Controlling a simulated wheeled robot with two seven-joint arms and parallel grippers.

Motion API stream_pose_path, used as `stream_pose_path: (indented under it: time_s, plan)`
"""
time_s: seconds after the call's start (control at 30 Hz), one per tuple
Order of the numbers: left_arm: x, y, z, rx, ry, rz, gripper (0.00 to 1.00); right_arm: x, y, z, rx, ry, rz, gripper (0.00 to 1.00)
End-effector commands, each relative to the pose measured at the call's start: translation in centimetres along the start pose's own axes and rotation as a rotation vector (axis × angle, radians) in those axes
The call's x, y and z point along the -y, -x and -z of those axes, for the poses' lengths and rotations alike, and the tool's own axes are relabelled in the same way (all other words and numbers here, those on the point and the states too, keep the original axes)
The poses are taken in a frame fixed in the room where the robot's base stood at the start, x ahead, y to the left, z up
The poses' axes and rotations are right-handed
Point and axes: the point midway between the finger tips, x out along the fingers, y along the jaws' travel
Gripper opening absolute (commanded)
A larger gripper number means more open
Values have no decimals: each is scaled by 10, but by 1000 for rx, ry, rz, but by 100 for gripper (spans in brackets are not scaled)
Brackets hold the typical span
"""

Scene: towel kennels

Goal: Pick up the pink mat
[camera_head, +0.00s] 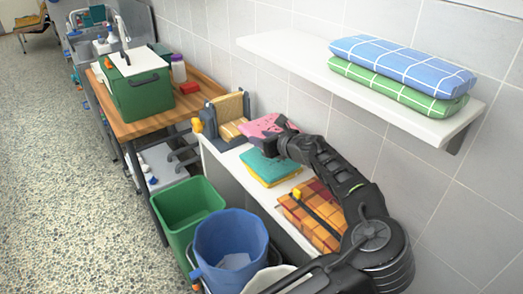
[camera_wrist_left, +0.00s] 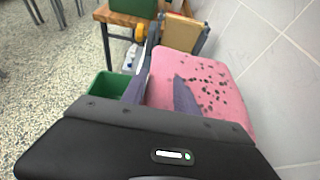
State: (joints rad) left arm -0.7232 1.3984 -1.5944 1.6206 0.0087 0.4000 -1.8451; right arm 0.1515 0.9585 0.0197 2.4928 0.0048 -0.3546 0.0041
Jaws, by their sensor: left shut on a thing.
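The pink mat (camera_head: 258,127) has dark spots and lies toward the far end of the low white shelf by the wall. In the left wrist view the pink mat (camera_wrist_left: 205,78) fills the middle right. My left gripper (camera_head: 280,127) is at the mat's near right side. In the left wrist view its fingers (camera_wrist_left: 160,88) straddle the mat's left part, one at the edge and one over the top face, and it is shut on the mat. Whether the mat is clear of the shelf is hard to tell. My right gripper is not in view.
Teal and yellow folded cloths (camera_head: 268,170) and an orange plaid towel (camera_head: 318,222) lie on the low shelf (camera_head: 226,160). A bookend-like holder (camera_head: 228,118) stands beyond the mat. Green (camera_head: 188,205) and blue (camera_head: 230,240) bins stand in front. A wall shelf (camera_head: 300,52) holds folded towels above.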

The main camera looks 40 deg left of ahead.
Motion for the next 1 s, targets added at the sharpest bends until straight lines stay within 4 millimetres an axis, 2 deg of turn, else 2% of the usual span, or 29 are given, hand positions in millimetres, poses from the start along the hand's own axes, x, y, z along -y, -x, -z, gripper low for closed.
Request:
stream_pose_path:
  time_s: [0.2,1.0]
  plan:
    - [0,4,-8,0,0,1,0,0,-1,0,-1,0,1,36]
    - [0,3,-8,1,-1,0,0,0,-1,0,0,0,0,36]
